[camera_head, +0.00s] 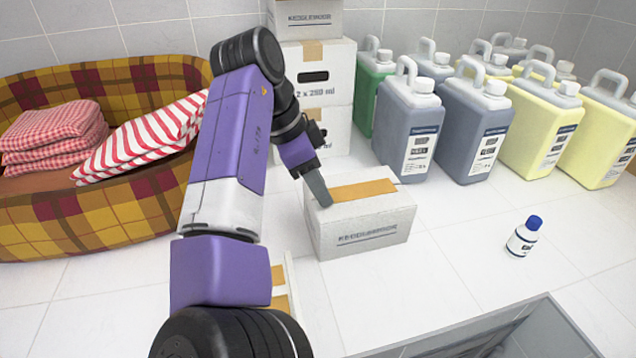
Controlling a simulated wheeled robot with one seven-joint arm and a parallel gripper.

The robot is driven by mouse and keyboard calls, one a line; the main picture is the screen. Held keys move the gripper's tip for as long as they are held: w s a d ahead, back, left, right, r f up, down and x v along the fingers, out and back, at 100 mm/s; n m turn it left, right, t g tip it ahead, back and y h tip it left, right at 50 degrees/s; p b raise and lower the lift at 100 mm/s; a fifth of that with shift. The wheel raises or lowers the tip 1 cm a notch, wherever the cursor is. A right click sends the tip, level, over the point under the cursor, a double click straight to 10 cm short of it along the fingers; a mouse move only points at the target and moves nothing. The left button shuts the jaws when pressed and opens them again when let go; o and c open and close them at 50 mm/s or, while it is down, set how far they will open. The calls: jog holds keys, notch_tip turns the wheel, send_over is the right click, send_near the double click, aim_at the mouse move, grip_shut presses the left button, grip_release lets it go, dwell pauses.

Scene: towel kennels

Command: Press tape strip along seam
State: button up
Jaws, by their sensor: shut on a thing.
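A small white carton (362,236) with printed lettering on its front stands on the white tiled floor in the middle of the view. A tan tape strip (364,189) lies lengthwise along the middle of its top, where the seam runs; the seam itself is hidden under it. My gripper (325,202) points down at the left end of the carton's top, shut on the tape strip's left end. The fingertips are small here, so the exact contact is hard to see.
Stacked white cartons (322,75) stand behind the small carton. Several grey, green and yellow jugs (408,125) fill the back right. A plaid pet bed (120,215) with folded towels (55,135) is at left. A grey bin (490,330) is at front.

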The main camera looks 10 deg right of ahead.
jog(key=o, duration=1)
jog(key=shift+o, duration=0.2)
jog(key=o, duration=0.5)
notch_tip(320, 180, up, 5)
jog(key=p, duration=0.4)
jog(key=shift+s+f, duration=0.1)
